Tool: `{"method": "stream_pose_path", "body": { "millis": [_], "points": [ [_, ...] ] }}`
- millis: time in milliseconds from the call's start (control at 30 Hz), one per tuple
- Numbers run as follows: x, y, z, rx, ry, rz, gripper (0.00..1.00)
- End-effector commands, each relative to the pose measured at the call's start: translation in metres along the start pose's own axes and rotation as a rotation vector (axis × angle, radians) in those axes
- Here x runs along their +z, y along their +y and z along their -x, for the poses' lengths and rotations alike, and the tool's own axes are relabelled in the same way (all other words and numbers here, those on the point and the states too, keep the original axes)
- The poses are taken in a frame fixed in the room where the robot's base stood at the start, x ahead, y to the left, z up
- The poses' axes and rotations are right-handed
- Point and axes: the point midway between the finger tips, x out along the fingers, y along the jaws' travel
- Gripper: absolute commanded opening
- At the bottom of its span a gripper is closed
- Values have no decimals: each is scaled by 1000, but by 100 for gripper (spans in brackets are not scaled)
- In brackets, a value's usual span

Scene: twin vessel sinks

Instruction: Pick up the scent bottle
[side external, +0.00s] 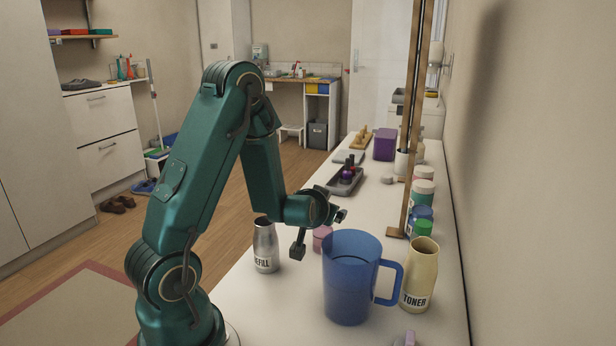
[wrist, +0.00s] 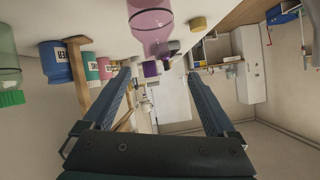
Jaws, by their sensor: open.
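No label reading scent shows, so I cannot tell for sure which bottle is the scent bottle. A pink translucent bottle (wrist: 150,24) is at the top of the wrist view, beyond my fingertips. A pink object (side external: 322,236) by my gripper in the side view looks like the same one, partly hidden by the blue jug. Small dark and purple bottles (side external: 348,172) stand on a grey tray (side external: 334,187) further along the counter. My gripper (side external: 319,231) is open above the counter, and its two fingers (wrist: 157,80) are apart with nothing between them.
A blue jug (side external: 350,285) and a cream TONER bottle (side external: 420,270) stand at the near right. A metal REFILL bottle (side external: 265,246) stands left of my gripper. A wooden post (side external: 410,150) rises from the counter (side external: 290,315), with several jars along the wall side.

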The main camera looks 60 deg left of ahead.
Motion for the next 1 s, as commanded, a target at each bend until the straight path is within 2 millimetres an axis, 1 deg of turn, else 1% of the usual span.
{"method": "stream_pose_path", "body": {
  "millis": [200, 300, 567, 800, 900, 1000],
  "points": [
    [21, 6, -10, 1, -6, -3, 92],
    [27, 8, -14, 0, -4, -3, 92],
    [36, 10, -19, -1, -1, -1, 92],
    [59, 17, -30, 0, -5, -3, 92],
    [57, 16, -44, -3, 0, 2, 92],
    [57, 16, -54, -1, 0, 1, 92]
  ]
}}
